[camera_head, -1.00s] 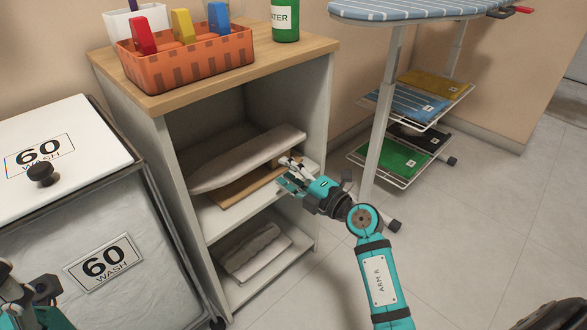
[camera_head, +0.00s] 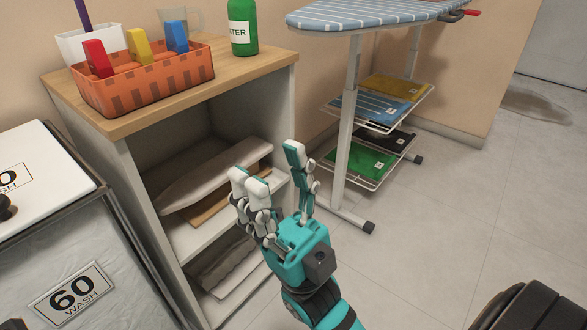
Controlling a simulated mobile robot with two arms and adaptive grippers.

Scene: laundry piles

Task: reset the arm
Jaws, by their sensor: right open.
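My right gripper (camera_head: 274,172) is in front of the open shelf unit, at its right side, with its fingers spread and pointing up. It is open and holds nothing. Behind it, on the middle shelf, lies a pale flat board-like item (camera_head: 210,180) on top of a brown one (camera_head: 212,207); the fingers hide part of that shelf's right end. My left gripper is not in view.
The wooden-topped shelf unit (camera_head: 120,128) carries an orange basket (camera_head: 150,88) of coloured pegs and a green bottle (camera_head: 242,28). A hamper marked 60 (camera_head: 75,295) stands at left. An ironing board (camera_head: 360,14) with wire racks stands behind right.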

